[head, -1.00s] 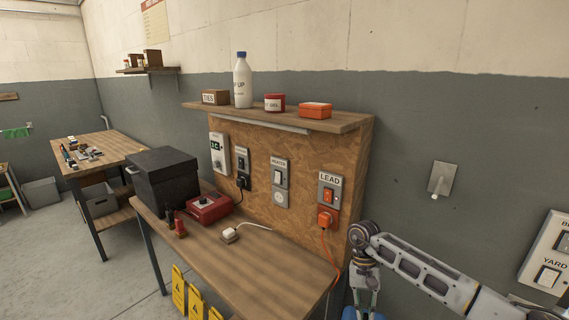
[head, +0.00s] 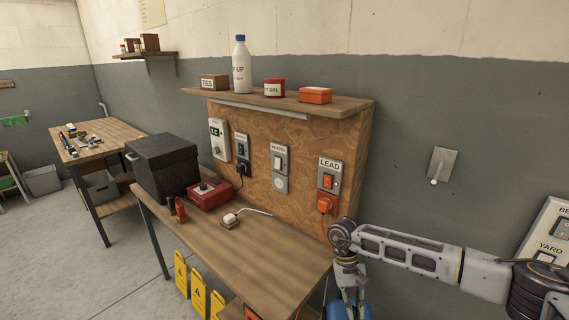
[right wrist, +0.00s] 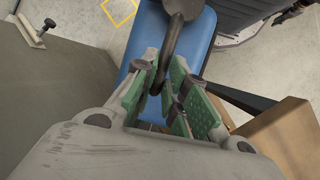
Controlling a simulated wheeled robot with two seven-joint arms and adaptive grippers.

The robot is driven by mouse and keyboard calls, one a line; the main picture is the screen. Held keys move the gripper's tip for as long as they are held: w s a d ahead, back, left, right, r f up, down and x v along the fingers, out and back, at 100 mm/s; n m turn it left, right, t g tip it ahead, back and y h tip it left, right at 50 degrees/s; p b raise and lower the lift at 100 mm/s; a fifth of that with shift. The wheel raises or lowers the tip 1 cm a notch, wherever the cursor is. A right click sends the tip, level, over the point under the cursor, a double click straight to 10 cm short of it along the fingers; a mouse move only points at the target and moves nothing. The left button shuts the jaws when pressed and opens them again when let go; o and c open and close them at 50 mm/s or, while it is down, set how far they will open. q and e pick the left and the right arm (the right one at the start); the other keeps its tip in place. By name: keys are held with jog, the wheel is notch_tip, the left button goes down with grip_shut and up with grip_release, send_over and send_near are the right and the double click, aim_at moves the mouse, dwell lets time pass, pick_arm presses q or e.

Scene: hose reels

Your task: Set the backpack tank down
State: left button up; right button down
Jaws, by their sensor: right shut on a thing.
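The backpack tank (right wrist: 145,35) is blue and shows in the right wrist view under a dark loop handle (right wrist: 170,45). My right gripper (right wrist: 168,88) has green pads and is shut on that handle, with the tank hanging beyond the fingers. In the head view only a small blue part of the tank (head: 361,311) shows at the bottom edge, beside my right gripper (head: 348,300) and right of the workbench. The tank's base is hidden, so I cannot tell its height above the floor. My left gripper is not in view.
A yellow outlined square (right wrist: 119,10) is marked on the pale floor. A wooden workbench (head: 270,262) stands left of my right arm, with yellow signs (head: 198,292) below its front edge.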

jog(key=shift+s+d+f+n, duration=0.15)
jog(key=shift+d+n, duration=0.25)
jog(key=shift+d, duration=0.5)
dwell(0.3)
dwell(0.4)
